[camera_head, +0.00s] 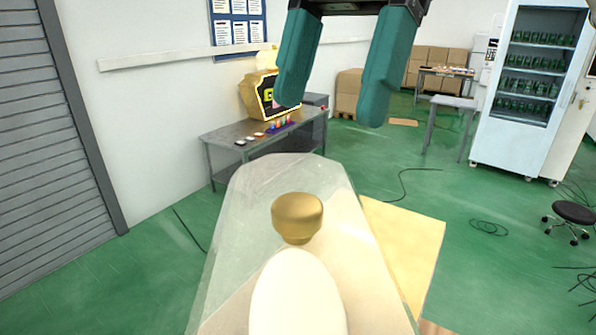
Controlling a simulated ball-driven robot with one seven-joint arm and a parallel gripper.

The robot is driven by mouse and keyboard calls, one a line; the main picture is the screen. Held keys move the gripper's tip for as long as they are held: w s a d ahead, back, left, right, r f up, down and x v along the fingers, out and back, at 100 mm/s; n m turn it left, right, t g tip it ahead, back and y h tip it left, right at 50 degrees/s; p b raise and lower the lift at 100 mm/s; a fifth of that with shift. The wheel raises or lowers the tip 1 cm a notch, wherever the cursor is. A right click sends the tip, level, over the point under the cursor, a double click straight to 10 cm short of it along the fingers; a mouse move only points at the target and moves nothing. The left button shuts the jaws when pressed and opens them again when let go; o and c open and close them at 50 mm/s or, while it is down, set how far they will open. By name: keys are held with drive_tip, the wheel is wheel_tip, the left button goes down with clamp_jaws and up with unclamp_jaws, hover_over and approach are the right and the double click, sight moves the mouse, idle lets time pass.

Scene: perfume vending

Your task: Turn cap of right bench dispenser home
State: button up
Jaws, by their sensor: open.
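My gripper (332,110) hangs at the top centre with its two teal fingers wide apart and nothing between them. Below it in the foreground is a gold, rounded cap (297,213) on a short neck, well apart from the fingertips. A clear, faceted body (262,180) and a white rounded form (297,300) lie around and in front of the cap. I cannot tell whether these belong to the dispenser or to me. A yellow and black machine (262,97) stands on a grey bench (225,135) by the wall, partly hidden by the left finger. The cap's turn angle cannot be told.
Small coloured items (280,124) sit on the grey bench. A flat cream panel (405,245) lies at the right. A display cabinet (530,85) with bottles and a black stool (572,213) stand farther right. Cables (490,227) lie on the green floor, otherwise mostly clear.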

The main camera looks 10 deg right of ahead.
sight(298, 203)
drive_tip(key=x, duration=0.8)
drive_tip(key=shift+s+f+p, duration=0.1)
drive_tip(key=shift+f+p, duration=0.3)
clamp_jaws()
